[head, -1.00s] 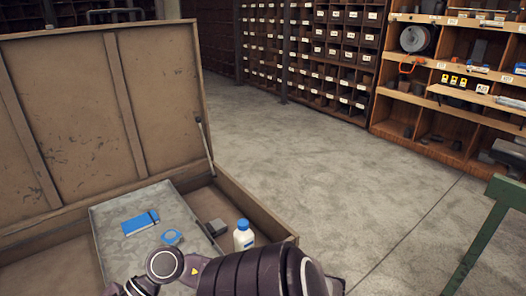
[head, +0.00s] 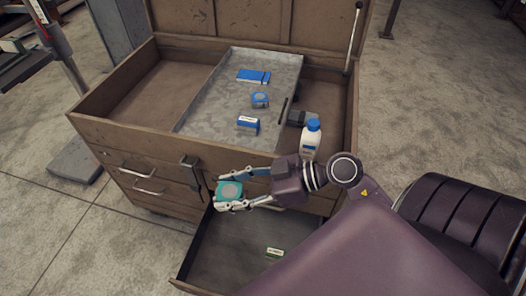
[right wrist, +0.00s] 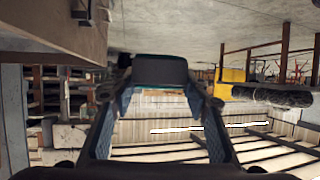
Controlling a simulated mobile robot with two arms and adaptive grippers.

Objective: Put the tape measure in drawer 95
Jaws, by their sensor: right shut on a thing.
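My right gripper (head: 232,192) is shut on a teal tape measure (head: 229,191) with a round grey face. It holds the tape measure in front of the chest, over the back left part of an open drawer (head: 215,262). In the right wrist view the tape measure (right wrist: 160,70) shows as a dark block between the fingertips. The open drawer is at the bottom of the chest; a small green and white box (head: 274,254) lies in it. I cannot read a number on any drawer. My left gripper is not in view.
The wooden chest (head: 140,135) has its lid raised. Its metal tray (head: 215,95) holds a blue flat pack (head: 253,77), a blue round-faced item (head: 260,100) and a blue-white box (head: 248,124). A white bottle (head: 311,142) stands right of the tray. Shut drawers with handles (head: 150,187) are at left.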

